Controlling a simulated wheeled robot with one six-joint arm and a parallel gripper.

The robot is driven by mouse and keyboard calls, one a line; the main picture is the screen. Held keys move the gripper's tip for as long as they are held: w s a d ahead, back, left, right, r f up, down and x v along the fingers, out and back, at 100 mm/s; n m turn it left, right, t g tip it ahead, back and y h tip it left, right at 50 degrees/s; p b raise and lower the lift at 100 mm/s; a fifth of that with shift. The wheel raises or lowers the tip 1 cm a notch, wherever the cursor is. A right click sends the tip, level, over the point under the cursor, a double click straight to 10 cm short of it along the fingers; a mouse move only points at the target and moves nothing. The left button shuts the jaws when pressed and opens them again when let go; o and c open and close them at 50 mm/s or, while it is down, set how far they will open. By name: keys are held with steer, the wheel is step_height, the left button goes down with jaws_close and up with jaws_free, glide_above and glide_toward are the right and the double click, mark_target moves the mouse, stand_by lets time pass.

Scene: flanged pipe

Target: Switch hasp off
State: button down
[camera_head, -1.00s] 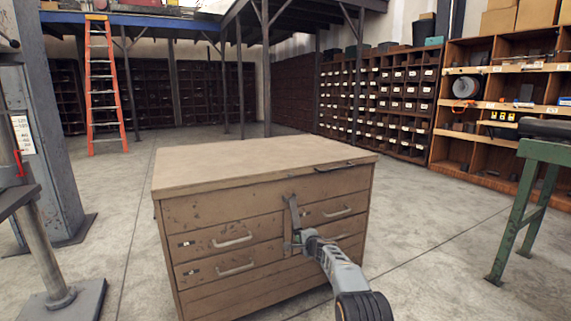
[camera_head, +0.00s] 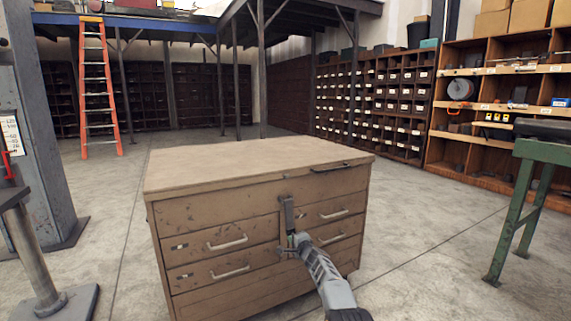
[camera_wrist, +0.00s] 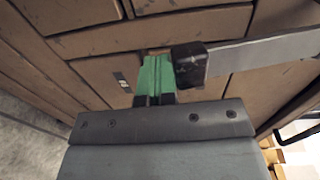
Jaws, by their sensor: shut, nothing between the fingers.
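The hasp (camera_head: 287,214) is a grey metal bar on the front of the brown drawer cabinet (camera_head: 225,170), hanging nearly upright between the drawer columns. In the wrist view its bar (camera_wrist: 255,55) runs in from the right and ends in a dark block (camera_wrist: 188,65). My gripper (camera_head: 290,243) is at the lower end of the hasp in the head view. In the wrist view its green fingers (camera_wrist: 155,78) are together, just left of the dark block. They are empty, and I cannot tell if they touch the block.
Drawer handles (camera_head: 228,243) stick out left and right of the hasp. A green metal stand (camera_head: 520,215) is at the right and a grey column (camera_head: 40,150) at the left. An orange ladder (camera_head: 98,90) and shelves stand behind. The floor around the cabinet is mostly clear.

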steer(key=shift+w+a, duration=0.3)
steer(key=shift+a, duration=0.05)
stand_by(0.7)
steer(key=shift+s+d, duration=0.1)
steer(key=shift+d, duration=0.05)
stand_by(0.6)
steer(key=s+d+f+p, duration=0.2)
steer(key=s+d+f, duration=0.1)
steer(key=s+f, duration=0.5)
steer(key=shift+s+d, duration=0.15)
steer(key=shift+d, duration=0.05)
stand_by(0.3)
stand_by(0.3)
